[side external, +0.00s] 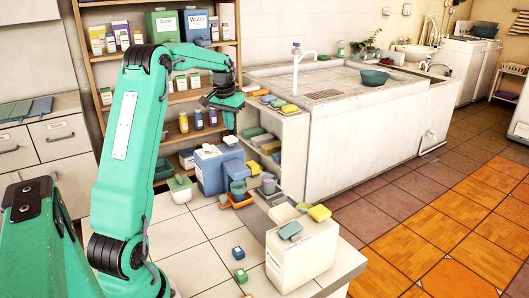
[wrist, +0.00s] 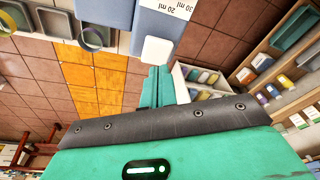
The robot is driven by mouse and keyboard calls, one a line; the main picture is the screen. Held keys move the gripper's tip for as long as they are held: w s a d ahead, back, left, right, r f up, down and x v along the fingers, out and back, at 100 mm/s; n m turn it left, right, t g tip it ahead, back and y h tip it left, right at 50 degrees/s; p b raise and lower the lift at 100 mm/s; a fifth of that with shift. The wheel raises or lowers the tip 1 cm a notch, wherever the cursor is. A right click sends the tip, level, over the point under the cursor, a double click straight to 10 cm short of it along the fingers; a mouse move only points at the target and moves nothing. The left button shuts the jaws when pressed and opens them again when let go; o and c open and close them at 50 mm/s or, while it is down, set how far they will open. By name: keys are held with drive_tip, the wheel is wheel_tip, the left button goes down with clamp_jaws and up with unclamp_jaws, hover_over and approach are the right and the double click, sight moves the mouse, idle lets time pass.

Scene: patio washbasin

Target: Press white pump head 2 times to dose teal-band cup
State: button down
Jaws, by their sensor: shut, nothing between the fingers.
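A white pump head (wrist: 157,50) shows in the wrist view, just beyond my fingertips, against a blue body (wrist: 163,18) marked "20 ml" and "30 ml". My gripper (wrist: 160,72) is shut and empty, and its fingers point toward the pump head; I cannot tell whether they touch it. In the side view my gripper (side external: 229,124) hangs above the blue dispenser (side external: 213,172) on the tiled counter. A greenish cup (side external: 238,187) and a greyish cup (side external: 269,184) stand to its right. Two cups also show at the wrist view's upper left; I cannot make out a teal band.
An orange tray (side external: 238,202) lies by the cups. A cream box (side external: 300,258) with sponges on top stands at the counter's front right. A small white-and-green tub (side external: 180,190) is left of the dispenser. Wooden shelves with bottles stand behind. The tiled counter at front left is mostly bare.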

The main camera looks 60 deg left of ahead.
wheel_tip(320, 180, up, 4)
drive_tip(key=shift+r, duration=0.25)
idle(0.4)
drive_tip(key=s+d+r+m+t, duration=0.1)
drive_tip(key=s+d+r, duration=0.15)
drive_tip(key=d, duration=0.85)
drive_tip(key=s+d+r+m+t, duration=0.1)
drive_tip(key=s+d+r+m, duration=0.15)
drive_tip(key=d, duration=0.95)
drive_tip(key=s+d+f+m+t, duration=0.1)
drive_tip(key=s+d+f, duration=0.2)
drive_tip(key=s+d, duration=0.4)
drive_tip(key=s+d+f+m+t+h, duration=0.1)
drive_tip(key=s+d+f, duration=0.2)
drive_tip(key=s+d, duration=0.4)
drive_tip(key=shift+d, duration=0.2)
